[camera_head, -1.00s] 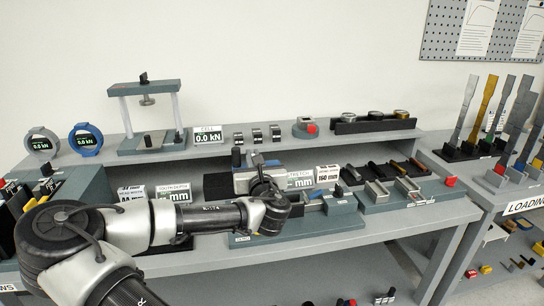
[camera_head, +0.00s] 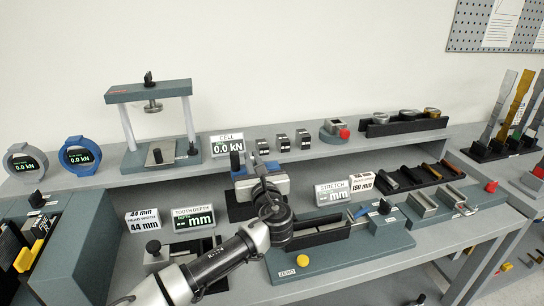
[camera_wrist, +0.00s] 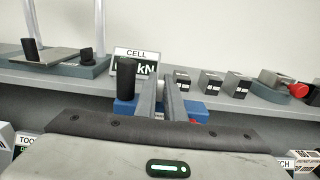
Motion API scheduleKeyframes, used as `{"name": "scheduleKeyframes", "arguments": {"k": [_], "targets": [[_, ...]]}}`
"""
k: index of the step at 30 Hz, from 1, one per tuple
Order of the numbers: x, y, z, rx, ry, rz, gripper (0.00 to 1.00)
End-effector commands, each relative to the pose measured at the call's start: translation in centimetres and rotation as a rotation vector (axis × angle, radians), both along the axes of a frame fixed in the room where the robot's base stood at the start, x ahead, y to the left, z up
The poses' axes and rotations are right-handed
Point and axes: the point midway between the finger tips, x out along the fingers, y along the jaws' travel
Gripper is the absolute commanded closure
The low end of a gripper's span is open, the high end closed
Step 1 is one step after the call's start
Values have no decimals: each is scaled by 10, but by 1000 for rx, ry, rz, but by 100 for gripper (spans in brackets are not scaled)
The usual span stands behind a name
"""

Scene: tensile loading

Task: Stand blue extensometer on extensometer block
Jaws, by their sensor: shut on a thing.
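My gripper (camera_head: 262,164) is shut on a blue piece that I take for the blue extensometer (camera_wrist: 126,107). In the wrist view, blue shows on both sides of the two grey fingers (camera_wrist: 160,92), with an upright black knob (camera_wrist: 127,78) left of them. In the head view the blue part (camera_head: 270,166) is at the fingertips, in front of the raised shelf's edge. The hand hides much of the held piece, and I cannot tell whether it touches anything below. I cannot single out the extensometer block for sure.
The raised shelf (camera_head: 350,151) carries a small press (camera_head: 150,92), a CELL display (camera_head: 226,144) and several black-and-silver blocks (camera_head: 282,143). A teal fixture (camera_head: 330,252) with a yellow knob stands at the front right. A TOOTH DEPTH display (camera_head: 193,219) stands left of my arm.

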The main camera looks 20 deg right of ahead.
Motion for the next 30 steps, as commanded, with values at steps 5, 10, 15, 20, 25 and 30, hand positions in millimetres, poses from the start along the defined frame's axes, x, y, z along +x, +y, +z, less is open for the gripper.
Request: {"name": "scheduleKeyframes", "arguments": {"k": [5,10,15,20,25,30], "targets": [[0,8,1,0,-4,13,100],[0,8,1,1,-4,13,100],[0,8,1,0,-4,13,100],[0,8,-6,0,-3,13,100],[0,8,-20,0,-4,13,100],[0,8,-34,0,-4,13,100]]}}
